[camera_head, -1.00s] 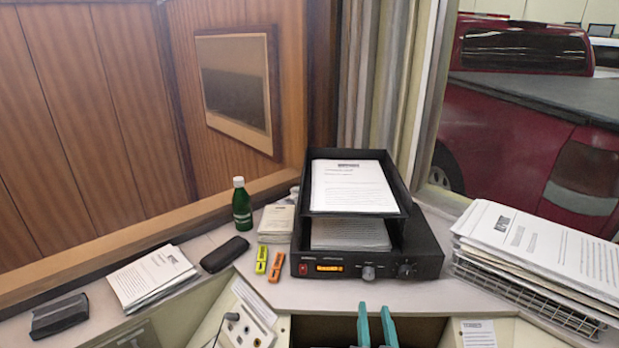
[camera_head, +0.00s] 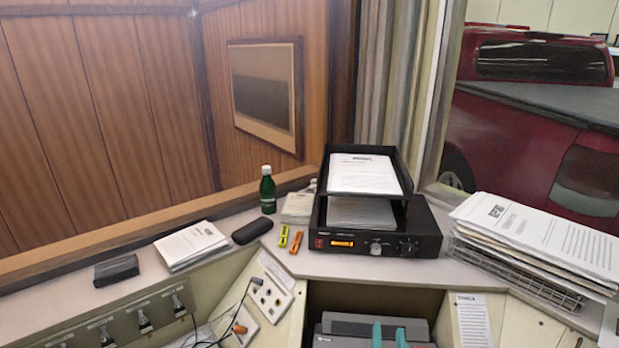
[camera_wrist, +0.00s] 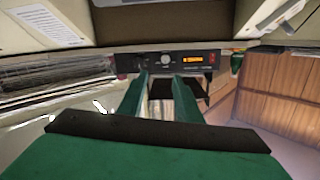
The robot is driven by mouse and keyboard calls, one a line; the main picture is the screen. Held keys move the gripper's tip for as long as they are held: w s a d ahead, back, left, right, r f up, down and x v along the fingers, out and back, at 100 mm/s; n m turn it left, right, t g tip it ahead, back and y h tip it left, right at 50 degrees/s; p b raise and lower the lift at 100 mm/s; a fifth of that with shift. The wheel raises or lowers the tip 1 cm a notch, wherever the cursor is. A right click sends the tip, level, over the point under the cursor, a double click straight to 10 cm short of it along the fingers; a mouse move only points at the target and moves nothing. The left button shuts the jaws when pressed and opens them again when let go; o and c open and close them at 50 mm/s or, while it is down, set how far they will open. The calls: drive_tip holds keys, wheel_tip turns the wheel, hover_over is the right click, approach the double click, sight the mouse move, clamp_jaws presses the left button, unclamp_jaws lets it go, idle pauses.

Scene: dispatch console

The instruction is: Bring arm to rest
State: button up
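My gripper (camera_head: 389,334) shows its two teal-green fingers at the bottom edge of the head view, in front of the console. In the wrist view the same gripper (camera_wrist: 160,82) has its fingers apart with nothing between them, so it is open and empty. The fingers point toward the black radio unit (camera_wrist: 165,60) with an orange display. In the head view the radio unit (camera_head: 375,240) stands on the shelf behind and above the fingers. The rest of my arm is out of view in the head view.
A black paper tray (camera_head: 400,200) sits on the radio. A wire rack (camera_head: 525,275) with papers is at right. A green bottle (camera_head: 267,190), markers (camera_head: 296,242) and a black case (camera_head: 252,230) stand left. A grey machine (camera_head: 345,328) sits in the bay below, close to the fingers.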

drive_tip(key=s+a+f+n, duration=0.1)
drive_tip(key=s+a+f, duration=0.3)
drive_tip(key=s+f, duration=0.25)
drive_tip(key=s+a+f+g+y, duration=0.1)
drive_tip(key=s+a+f, duration=0.35)
drive_tip(key=s, duration=0.35)
drive_tip(key=s+a+f+n, duration=0.1)
drive_tip(key=s+a+f, duration=0.3)
drive_tip(key=s+f, duration=0.25)
drive_tip(key=s+a+r+n+y, duration=0.1)
drive_tip(key=s+a, duration=0.3)
drive_tip(key=s, duration=0.9)
drive_tip(key=shift+s+a+n+y, duration=0.2)
drive_tip(key=shift+n+y, duration=0.1)
drive_tip(key=shift+n, duration=0.3)
